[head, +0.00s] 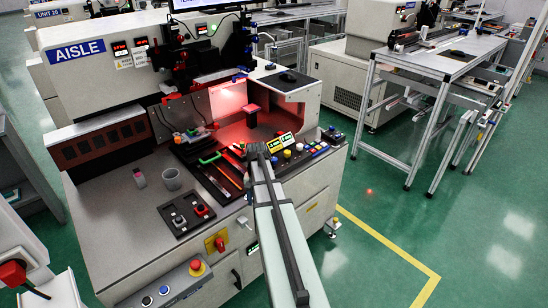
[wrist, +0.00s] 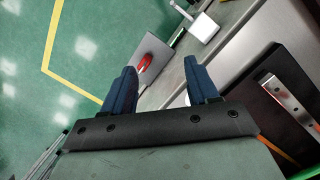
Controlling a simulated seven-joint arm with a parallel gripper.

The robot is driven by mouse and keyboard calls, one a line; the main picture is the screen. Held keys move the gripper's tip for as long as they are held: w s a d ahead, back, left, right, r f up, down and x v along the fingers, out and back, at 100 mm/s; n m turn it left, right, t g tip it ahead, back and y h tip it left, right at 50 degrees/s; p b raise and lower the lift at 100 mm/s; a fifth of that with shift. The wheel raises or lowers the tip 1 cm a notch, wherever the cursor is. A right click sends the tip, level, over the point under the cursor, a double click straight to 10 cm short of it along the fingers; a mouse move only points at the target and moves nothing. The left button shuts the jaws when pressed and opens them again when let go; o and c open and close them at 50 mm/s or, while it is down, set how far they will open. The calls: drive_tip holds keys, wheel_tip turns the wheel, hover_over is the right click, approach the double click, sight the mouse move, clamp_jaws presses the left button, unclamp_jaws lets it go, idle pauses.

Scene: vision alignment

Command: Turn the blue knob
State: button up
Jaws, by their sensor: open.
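In the head view, a round blue control (head: 163,290) sits on the grey front panel at the lower left. Small blue parts also show on the button panel (head: 300,158) to the right of my gripper; I cannot tell which blue part is the knob. My gripper (head: 256,150) is at the far end of my arm, over the front of the machine, and its fingers are small there. In the wrist view, my gripper (wrist: 160,66) has two dark blue fingers spread apart with nothing held between them. No blue knob is clear in the wrist view.
A red emergency button (head: 196,265) stands beside the blue control. A grey cup (head: 172,179) and a dark switch plate (head: 188,215) are on the worktop. In the wrist view, a red part (wrist: 145,62) on a grey plate shows beyond the fingers. Green floor is open at right.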

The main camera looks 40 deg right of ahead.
sight(274, 159)
drive_tip(key=w+d+r+m+t+h, duration=0.1)
drive_tip(key=w+d+r+m, duration=0.2)
drive_tip(key=w+d+r, duration=0.45)
drive_tip(key=w+d+r+m+t, duration=0.15)
drive_tip(key=w+d+r, duration=0.35)
drive_tip(key=d+r, duration=0.55)
drive_tip(key=shift+m+g, duration=0.35)
drive_tip(key=shift+g, duration=0.1)
drive_tip(key=f, duration=1.4)
drive_tip(key=shift+d+f, duration=0.15)
drive_tip(key=shift+d, duration=0.15)
drive_tip(key=c, duration=1)
drive_tip(key=shift+c, duration=0.2)
drive_tip(key=n, duration=0.3)
drive_tip(key=shift+n, duration=2.1)
